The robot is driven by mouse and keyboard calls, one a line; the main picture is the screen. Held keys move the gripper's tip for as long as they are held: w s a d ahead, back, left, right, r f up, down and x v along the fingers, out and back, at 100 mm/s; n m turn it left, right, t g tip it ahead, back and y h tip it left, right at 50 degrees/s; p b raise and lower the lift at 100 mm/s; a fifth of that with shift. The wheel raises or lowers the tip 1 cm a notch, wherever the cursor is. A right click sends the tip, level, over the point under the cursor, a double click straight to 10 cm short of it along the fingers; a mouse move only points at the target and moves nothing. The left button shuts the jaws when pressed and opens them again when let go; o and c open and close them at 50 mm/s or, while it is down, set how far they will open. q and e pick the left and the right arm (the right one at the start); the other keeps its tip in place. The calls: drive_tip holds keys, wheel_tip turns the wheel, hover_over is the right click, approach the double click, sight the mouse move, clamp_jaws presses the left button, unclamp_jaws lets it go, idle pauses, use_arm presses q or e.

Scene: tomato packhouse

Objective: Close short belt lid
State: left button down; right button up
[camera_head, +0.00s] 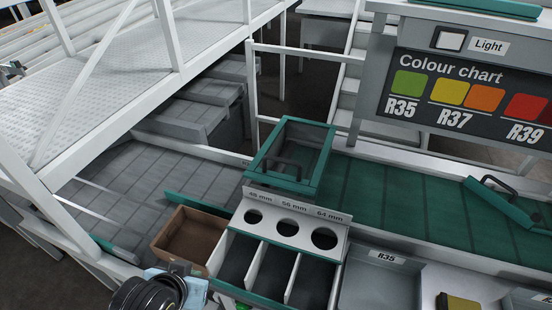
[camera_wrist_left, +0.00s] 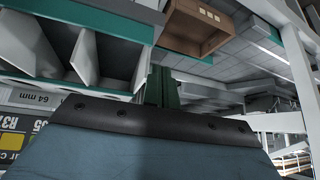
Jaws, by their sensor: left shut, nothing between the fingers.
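A teal-framed lid (camera_head: 321,160) with a clear panel and a black bar handle (camera_head: 284,167) stands raised and tilted at the near end of the green belt, above the sizing board. A second teal lid piece with a black handle (camera_head: 497,187) lies at the right on the green belt. I cannot tell from the labels which is the short belt lid. My left gripper shows in the left wrist view (camera_wrist_left: 161,88), shut and empty, near the bins. In the head view my left arm is at the bottom left, well below the raised lid, and its fingertips are not clear. My right gripper is not in view.
A sizing board (camera_head: 290,213) with three holes stands over divided bins (camera_head: 262,266). A brown box (camera_head: 189,240) is left of them, and it also shows in the left wrist view (camera_wrist_left: 196,30). The colour chart board (camera_head: 455,90) overhangs the right. The green belt (camera_head: 390,205) has bare room.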

use_arm(q)
drive_tip(key=w+d+r+m+t+h, duration=0.15)
drive_tip(key=w+d+r+t, duration=0.25)
drive_tip(key=w+d+r, duration=0.4)
drive_tip(key=w+d+r+m+t+h, duration=0.1)
drive_tip(key=w+d+r+t+h, duration=0.35)
drive_tip(key=r, duration=0.55)
drive_tip(key=shift+n+y, duration=0.25)
drive_tip(key=shift+y, duration=0.45)
drive_tip(key=w+d+f, duration=0.1)
drive_tip(key=w, duration=0.2)
drive_tip(key=w+d+f, duration=0.1)
drive_tip(key=w+d, duration=0.1)
drive_tip(key=w, duration=0.1)
drive_tip(key=w+d+f, duration=0.1)
drive_tip(key=w+f, duration=0.1)
drive_tip(key=w, duration=0.1)
drive_tip(key=shift+w+d+p, duration=0.25)
drive_tip(key=shift+w+p, duration=0.05)
drive_tip(key=shift+p, duration=0.1)
drive_tip(key=shift+f, duration=0.7)
drive_tip(key=shift+t+h, duration=0.3)
drive_tip(key=shift+t, duration=0.45)
drive_tip(key=f+b, duration=0.2)
drive_tip(key=b, duration=0.2)
drive_tip(key=s+f+b, duration=0.1)
drive_tip(key=f+b, duration=0.1)
drive_tip(key=b, duration=0.2)
drive_tip(key=shift+a+f, duration=0.1)
drive_tip(key=shift+a, duration=0.05)
